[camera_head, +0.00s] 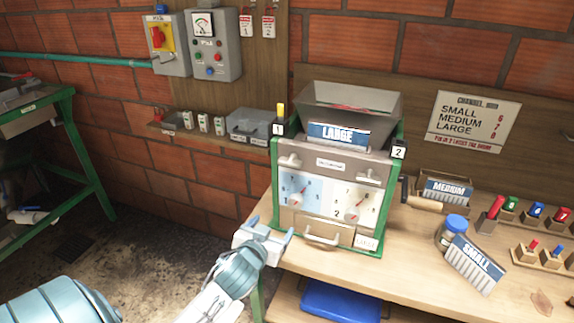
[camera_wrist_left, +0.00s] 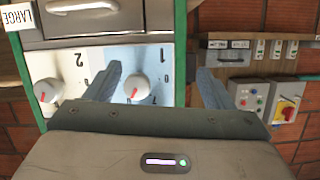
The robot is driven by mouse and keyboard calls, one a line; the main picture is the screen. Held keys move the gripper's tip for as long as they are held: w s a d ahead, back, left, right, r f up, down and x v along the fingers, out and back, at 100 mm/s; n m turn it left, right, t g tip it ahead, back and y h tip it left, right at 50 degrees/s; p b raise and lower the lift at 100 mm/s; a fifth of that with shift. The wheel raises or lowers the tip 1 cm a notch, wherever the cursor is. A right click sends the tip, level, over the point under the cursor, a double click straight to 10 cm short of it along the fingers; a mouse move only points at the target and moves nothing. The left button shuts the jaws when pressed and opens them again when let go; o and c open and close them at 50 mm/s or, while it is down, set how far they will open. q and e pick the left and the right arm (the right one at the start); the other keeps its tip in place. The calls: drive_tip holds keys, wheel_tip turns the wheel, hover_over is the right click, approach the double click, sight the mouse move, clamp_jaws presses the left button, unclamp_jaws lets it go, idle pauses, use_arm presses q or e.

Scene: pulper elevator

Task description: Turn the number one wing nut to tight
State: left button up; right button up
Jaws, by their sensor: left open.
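The pulper (camera_head: 328,167) is a green-framed machine on the bench. A second one (camera_head: 368,177) sits at the upper right, near tag 2 (camera_head: 399,151). My left gripper (camera_head: 266,231) is open and empty, low and left of the front, apart from both nuts. In the left wrist view its open fingers (camera_wrist_left: 159,72) frame the edge of the blue dial plate (camera_wrist_left: 150,60); I cannot make out the wing nuts there. My right gripper is out of view.
Two dials, the left (camera_head: 296,199) and the right (camera_head: 352,214), and a drawer handle (camera_head: 322,236) are on the machine's front. A jar (camera_head: 451,232) and a SMALL plate (camera_head: 474,263) are to the right. A wall shelf (camera_head: 215,133) is behind on the left.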

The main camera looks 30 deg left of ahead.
sight(288, 165)
use_arm(q)
wheel_tip(288, 165, up, 14)
drive_tip(key=s+d+t, duration=0.2)
drive_tip(key=t, duration=0.1)
drive_tip(key=shift+n, duration=0.3)
drive_tip(key=b+x, duration=0.5)
drive_tip(key=b, duration=0.2)
drive_tip(key=shift+a+r+b, duration=0.1)
drive_tip(key=shift+r+b, duration=0.05)
drive_tip(key=shift+b, duration=0.25)
drive_tip(key=x, duration=0.1)
drive_tip(key=p+x, duration=0.1)
drive_tip(key=x, duration=0.2)
drive_tip(key=shift+r+p, duration=0.3)
drive_tip(key=shift+p, duration=0.05)
drive_tip(key=shift+w+a, duration=0.1)
drive_tip(key=shift+w, duration=0.55)
